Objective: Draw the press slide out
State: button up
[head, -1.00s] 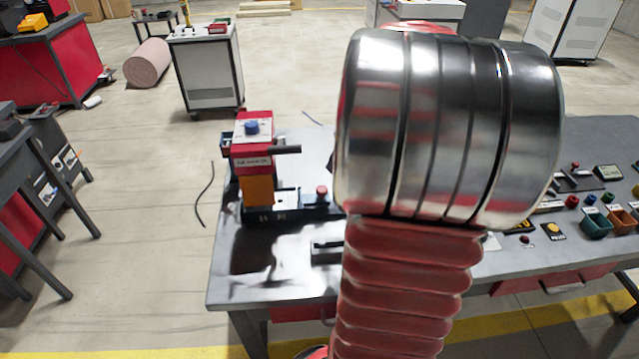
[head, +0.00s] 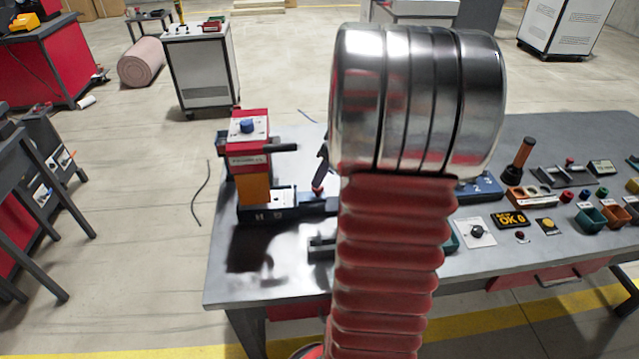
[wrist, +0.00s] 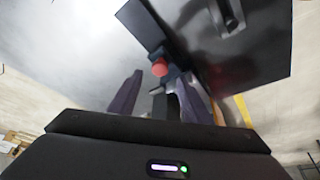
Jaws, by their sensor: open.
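The press (head: 249,165), red and white on top with an orange column, stands at the left end of the grey table. Its slide (head: 312,206) runs out to the right at the dark base and carries a red knob (head: 318,188). My gripper (wrist: 161,78) is open in the wrist view, with the red knob (wrist: 160,67) seen between and beyond its two dark fingers. The jaws look empty; whether they touch the knob I cannot tell. In the head view my arm hides most of the gripper; a dark finger shows just above the knob.
A dark handle-like fixture (head: 321,247) sits on the table (head: 225,290) in front of the slide. The table's front left is bare.

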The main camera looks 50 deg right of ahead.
jog(key=x, duration=0.5)
jog(key=shift+f, duration=0.3)
grip_shut()
jog(key=shift+w, duration=0.1)
dwell(0.4)
